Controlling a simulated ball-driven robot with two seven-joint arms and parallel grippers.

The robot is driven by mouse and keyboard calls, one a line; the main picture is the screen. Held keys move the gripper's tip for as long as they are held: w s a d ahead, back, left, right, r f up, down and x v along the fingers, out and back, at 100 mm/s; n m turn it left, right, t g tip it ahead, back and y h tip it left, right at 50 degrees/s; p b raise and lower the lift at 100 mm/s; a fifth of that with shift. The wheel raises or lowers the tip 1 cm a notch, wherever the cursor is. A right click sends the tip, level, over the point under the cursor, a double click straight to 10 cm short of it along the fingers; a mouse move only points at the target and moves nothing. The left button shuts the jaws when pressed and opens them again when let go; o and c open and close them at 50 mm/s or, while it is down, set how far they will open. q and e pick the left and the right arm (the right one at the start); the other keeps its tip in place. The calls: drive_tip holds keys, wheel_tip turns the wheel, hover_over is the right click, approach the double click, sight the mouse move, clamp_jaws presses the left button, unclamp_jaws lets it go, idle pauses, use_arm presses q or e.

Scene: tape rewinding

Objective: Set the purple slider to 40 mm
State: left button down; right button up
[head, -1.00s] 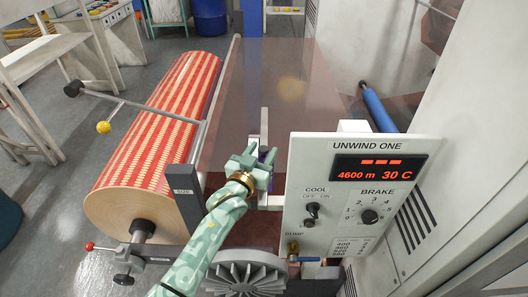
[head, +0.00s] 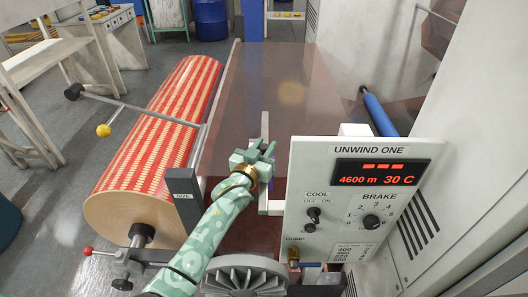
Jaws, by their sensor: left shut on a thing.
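My left gripper (head: 262,151) reaches over the upright pale rail (head: 264,126) just left of the UNWIND ONE panel. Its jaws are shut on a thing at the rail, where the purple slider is. The gripper covers the slider, so its edges and exact place on the rail are hidden. No millimetre scale can be read here. My right gripper is not in view.
The UNWIND ONE panel (head: 355,205) stands close on the right, with a COOL switch, a BRAKE knob (head: 371,222) and a red display. A red-and-cream striped roll (head: 165,140) lies left. A grey fan-like wheel (head: 245,277) is below my arm.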

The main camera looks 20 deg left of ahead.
use_arm(q)
drive_tip(key=c, duration=1.2)
unclamp_jaws()
drive_tip(key=shift+s, duration=0.15)
drive_tip(key=shift+s, duration=0.35)
drive_tip(key=s+a+p, duration=0.1)
drive_tip(key=s+p, duration=0.3)
drive_tip(key=s, duration=1.1)
drive_tip(key=shift+s+a, duration=0.2)
drive_tip(key=shift+a, duration=0.2)
